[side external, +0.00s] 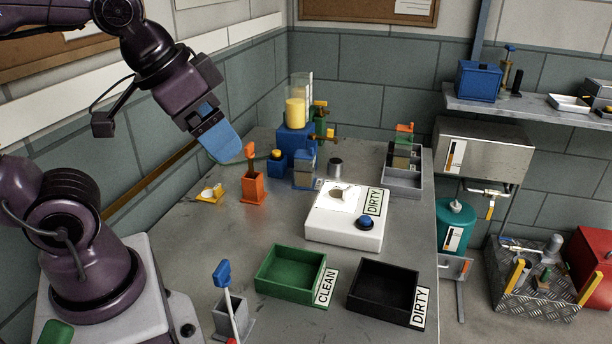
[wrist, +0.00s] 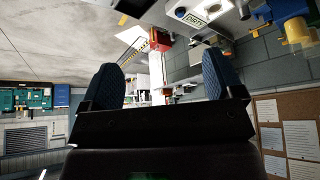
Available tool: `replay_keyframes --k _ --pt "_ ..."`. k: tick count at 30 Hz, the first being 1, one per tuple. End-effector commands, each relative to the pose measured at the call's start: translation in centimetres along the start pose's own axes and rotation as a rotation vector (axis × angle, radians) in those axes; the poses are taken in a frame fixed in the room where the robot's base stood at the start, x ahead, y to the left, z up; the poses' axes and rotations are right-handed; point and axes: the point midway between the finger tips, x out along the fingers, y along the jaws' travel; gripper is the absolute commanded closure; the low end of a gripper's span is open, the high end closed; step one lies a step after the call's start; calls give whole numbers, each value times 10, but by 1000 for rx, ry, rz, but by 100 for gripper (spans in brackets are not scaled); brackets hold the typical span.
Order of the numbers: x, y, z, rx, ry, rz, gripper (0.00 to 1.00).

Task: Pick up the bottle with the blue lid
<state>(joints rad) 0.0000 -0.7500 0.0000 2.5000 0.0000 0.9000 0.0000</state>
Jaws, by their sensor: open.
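A small squarish bottle with a blue lid (side external: 305,168) and brownish contents stands on the grey table (side external: 240,270), in front of a blue stand with a yellow-filled clear cylinder. My gripper (side external: 222,150) is above the table's back left, to the left of the bottle and higher, with its blue fingers tilted down. In the wrist view my gripper (wrist: 160,65) has two blue fingers spread wide with nothing held between them. I cannot pick out the bottle with certainty in the wrist view.
An orange holder (side external: 253,188) with an orange-handled tool stands between gripper and bottle. A white device (side external: 320,228), a green tray (side external: 268,287), a black tray (side external: 365,308) and a grey compartment rack (side external: 402,185) are nearby.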

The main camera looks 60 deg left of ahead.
Motion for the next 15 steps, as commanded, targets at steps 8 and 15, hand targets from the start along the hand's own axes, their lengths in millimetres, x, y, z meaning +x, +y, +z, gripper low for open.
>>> replay_keyframes --k 8,15 --pt "1 -2 0 -7 -4 -4 14" --pt "35 -22 -8 -96 -175 -30 14"
